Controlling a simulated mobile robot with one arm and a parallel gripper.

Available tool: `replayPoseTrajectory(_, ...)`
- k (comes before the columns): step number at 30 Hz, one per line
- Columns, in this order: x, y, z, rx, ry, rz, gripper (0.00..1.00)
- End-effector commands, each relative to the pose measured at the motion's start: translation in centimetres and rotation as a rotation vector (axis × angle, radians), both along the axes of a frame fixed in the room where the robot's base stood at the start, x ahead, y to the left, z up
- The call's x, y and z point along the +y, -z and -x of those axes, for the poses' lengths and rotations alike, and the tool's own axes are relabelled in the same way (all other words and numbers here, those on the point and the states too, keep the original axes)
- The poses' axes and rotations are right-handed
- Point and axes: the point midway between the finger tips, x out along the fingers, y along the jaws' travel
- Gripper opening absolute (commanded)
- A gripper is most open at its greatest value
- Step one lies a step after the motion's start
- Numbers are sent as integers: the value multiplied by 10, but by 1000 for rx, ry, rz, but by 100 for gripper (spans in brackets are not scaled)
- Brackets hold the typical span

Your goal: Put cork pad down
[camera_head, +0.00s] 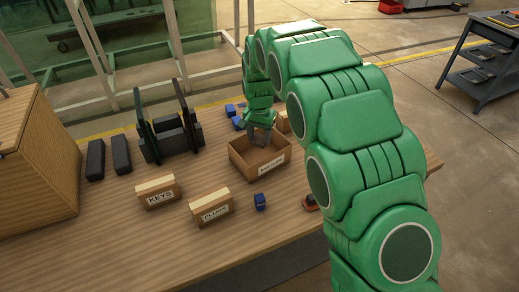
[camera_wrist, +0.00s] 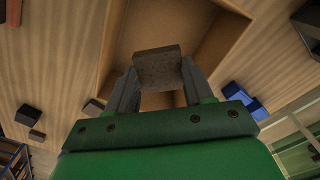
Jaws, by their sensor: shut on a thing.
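My gripper (camera_wrist: 159,78) is shut on a small grey-brown block, the cork pad (camera_wrist: 158,66), held between its two fingertips. In the head view my gripper (camera_head: 261,134) points down at an open cardboard box (camera_head: 245,169) with a white label on its front. The box also shows in the wrist view (camera_wrist: 232,40), beyond the pad. The fingertips are over or just inside the box opening; the exact height is hard to tell. In the head view the pad cannot be told apart from the fingers.
On the wooden table (camera_head: 120,235) stand a box labelled KEYS (camera_head: 157,193), another labelled box (camera_head: 211,208) and a dark rack (camera_head: 170,135). A blue block (camera_head: 260,202) sits in front of the open box. Two black blocks (camera_head: 108,157) lie left, near a wooden cabinet (camera_head: 35,160).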

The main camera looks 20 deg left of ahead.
Motion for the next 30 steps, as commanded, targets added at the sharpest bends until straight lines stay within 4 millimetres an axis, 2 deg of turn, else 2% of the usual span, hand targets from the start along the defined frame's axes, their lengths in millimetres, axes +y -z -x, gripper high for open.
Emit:
replayPoseTrajectory(6,-1,36,1,2,1,3,24)
replayPoseTrajectory(14,-2,58,1,4,1,4,24)
replayPoseTrajectory(19,-1,79,1,3,1,2,24)
replayPoseTrajectory(22,-1,86,1,1,1,1,24)
replayPoseTrajectory(30,-1,86,0,0,1,1,24)
